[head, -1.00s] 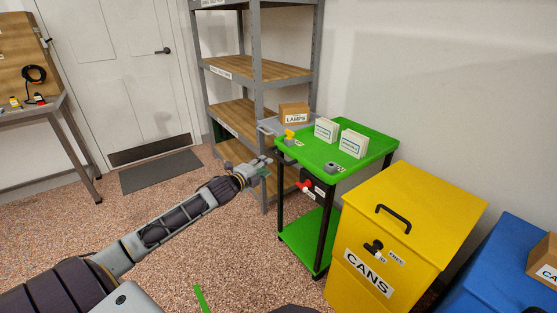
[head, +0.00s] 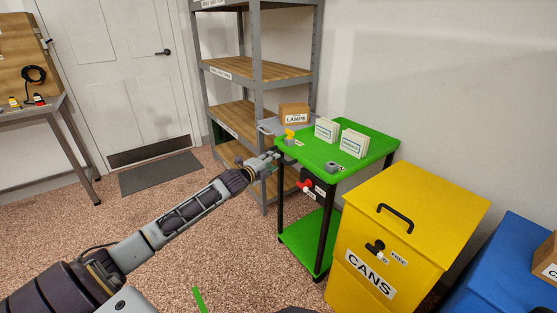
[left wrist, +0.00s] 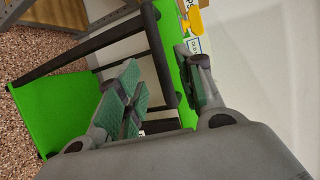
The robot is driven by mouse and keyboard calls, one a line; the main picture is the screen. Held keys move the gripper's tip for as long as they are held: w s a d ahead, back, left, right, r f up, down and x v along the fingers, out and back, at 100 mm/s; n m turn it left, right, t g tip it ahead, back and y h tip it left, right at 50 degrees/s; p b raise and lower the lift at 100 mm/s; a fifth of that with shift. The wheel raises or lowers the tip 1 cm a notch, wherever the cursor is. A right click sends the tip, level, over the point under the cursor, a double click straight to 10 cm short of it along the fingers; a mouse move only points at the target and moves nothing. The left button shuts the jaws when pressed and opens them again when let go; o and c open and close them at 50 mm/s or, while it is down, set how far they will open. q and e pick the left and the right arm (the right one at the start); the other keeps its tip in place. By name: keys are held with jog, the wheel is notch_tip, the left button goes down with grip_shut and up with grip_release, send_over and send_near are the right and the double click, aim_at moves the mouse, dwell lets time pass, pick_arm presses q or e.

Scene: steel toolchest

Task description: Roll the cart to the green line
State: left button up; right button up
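The cart (head: 322,160) has a green top, a green lower shelf and black legs. It stands in front of the shelving, left of the yellow bin. My left gripper (head: 272,160) is at the left side of the cart, just below its top. In the left wrist view the two fingers (left wrist: 165,92) are spread, with dark cart bars and the green top (left wrist: 177,58) beyond them. I cannot tell whether they touch the cart. A short piece of the green line (head: 199,300) shows on the floor at the bottom. My right gripper is out of view.
Small boxes and a yellow item (head: 290,134) are on the cart. The yellow CANS bin (head: 420,220) and a blue bin (head: 505,260) stand to the right. Shelving (head: 258,100) stands behind. Open floor lies left of the cart, before the door mat (head: 160,175).

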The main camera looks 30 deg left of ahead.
pick_arm(q)
jog(key=w, duration=0.2)
jog(key=w+b, duration=0.1)
jog(key=w+f, duration=0.1)
jog(key=w, duration=0.1)
jog(key=shift+w+b, duration=0.3)
jog(key=shift+b, duration=0.1)
jog(key=shift+w, duration=0.15)
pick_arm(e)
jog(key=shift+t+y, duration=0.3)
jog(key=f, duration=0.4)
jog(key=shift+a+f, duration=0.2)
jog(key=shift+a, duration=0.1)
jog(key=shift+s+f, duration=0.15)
pick_arm(q)
grip_shut()
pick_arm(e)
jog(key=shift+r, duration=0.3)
